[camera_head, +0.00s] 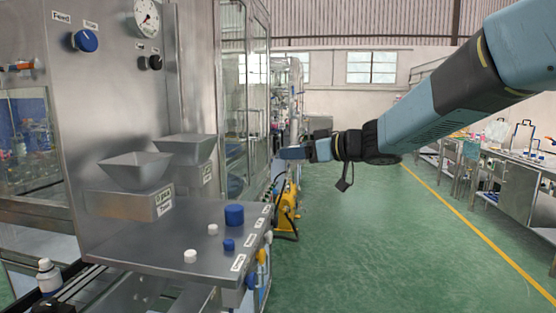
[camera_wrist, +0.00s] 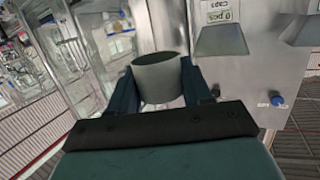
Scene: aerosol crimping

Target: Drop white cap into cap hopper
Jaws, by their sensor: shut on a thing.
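My gripper (camera_head: 292,153) is up in the air to the right of the steel machine, with its fingers pointing left. In the wrist view my gripper (camera_wrist: 157,76) is shut on a pale grey-white cylindrical cap (camera_wrist: 158,82), one finger on each side. The cap is not clear in the head view. A hopper (camera_wrist: 222,40) with a label that reads "0 pcs Caps" shows beyond the cap, up and to its right. In the head view two funnel hoppers stand on the machine, a front one (camera_head: 135,172) and a rear one (camera_head: 186,150); their labels are too small to read surely.
On the steel shelf (camera_head: 165,240) stand a large blue cap (camera_head: 234,214), a small blue cap (camera_head: 229,245) and two small white pieces (camera_head: 190,256). A glass-doored cabinet (camera_head: 243,100) rises behind the hoppers. Open green floor lies right of the machine.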

